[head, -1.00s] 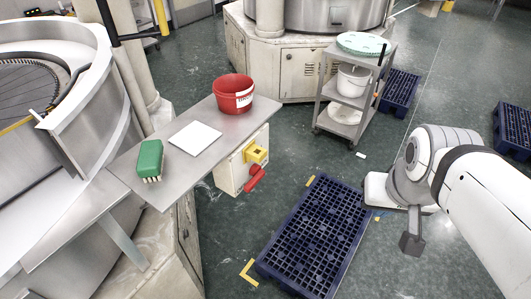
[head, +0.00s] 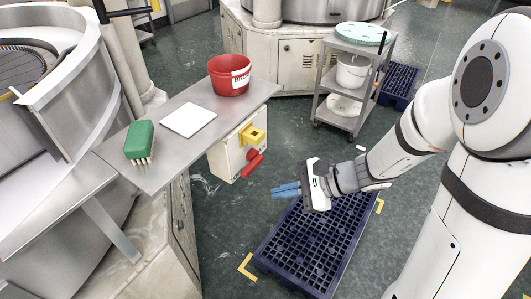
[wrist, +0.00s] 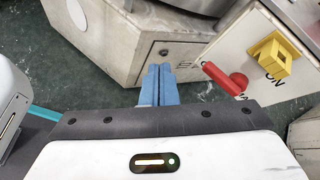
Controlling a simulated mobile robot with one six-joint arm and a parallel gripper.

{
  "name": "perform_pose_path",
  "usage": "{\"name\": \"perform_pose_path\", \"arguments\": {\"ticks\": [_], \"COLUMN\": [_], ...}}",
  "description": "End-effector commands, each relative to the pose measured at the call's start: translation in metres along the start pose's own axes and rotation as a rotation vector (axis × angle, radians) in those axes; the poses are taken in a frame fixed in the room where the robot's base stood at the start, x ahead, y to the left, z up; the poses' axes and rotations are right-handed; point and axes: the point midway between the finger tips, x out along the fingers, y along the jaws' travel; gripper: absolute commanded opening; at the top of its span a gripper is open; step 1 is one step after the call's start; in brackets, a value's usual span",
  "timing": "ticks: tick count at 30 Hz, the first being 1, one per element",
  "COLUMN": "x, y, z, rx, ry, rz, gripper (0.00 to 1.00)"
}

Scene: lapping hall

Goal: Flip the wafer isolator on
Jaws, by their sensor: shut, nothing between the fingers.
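The isolator is a cream box (head: 222,161) under the front of the steel shelf, with a red lever (head: 252,163) and a yellow block (head: 252,135) on its face. In the head view the lever slants down and to the left. In the wrist view the red lever (wrist: 226,80) and yellow block (wrist: 273,56) are at upper right, with "ON" lettering by the block; other lettering is partly hidden. My gripper (head: 274,192) has blue fingers, shut and empty, pointing left, just below and right of the lever and apart from it. The fingers (wrist: 160,72) also show in the wrist view.
The steel shelf (head: 222,108) above holds a red bucket (head: 222,80), a white sheet (head: 189,119) and a green brush (head: 139,141). A dark blue pallet (head: 305,250) lies on the floor beneath my gripper. A grey trolley (head: 327,88) stands behind.

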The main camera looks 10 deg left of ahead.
Motion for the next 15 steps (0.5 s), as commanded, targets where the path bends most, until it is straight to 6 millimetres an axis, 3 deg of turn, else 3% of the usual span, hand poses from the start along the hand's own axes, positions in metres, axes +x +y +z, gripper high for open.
{"name": "perform_pose_path", "arguments": {"ticks": [1, 3, 9, 15], "x": [0.019, 0.034, 0.061, 0.068], "y": [-0.003, -0.013, -0.029, -0.032], "z": [-0.022, -0.045, -0.104, -0.129], "rx": [0.113, 0.251, 0.533, 0.636], "ry": [-0.034, -0.066, -0.097, -0.094], "rz": [-0.056, -0.145, -0.341, -0.423], "gripper": [0.0, 0.0, 0.0, 0.0]}}
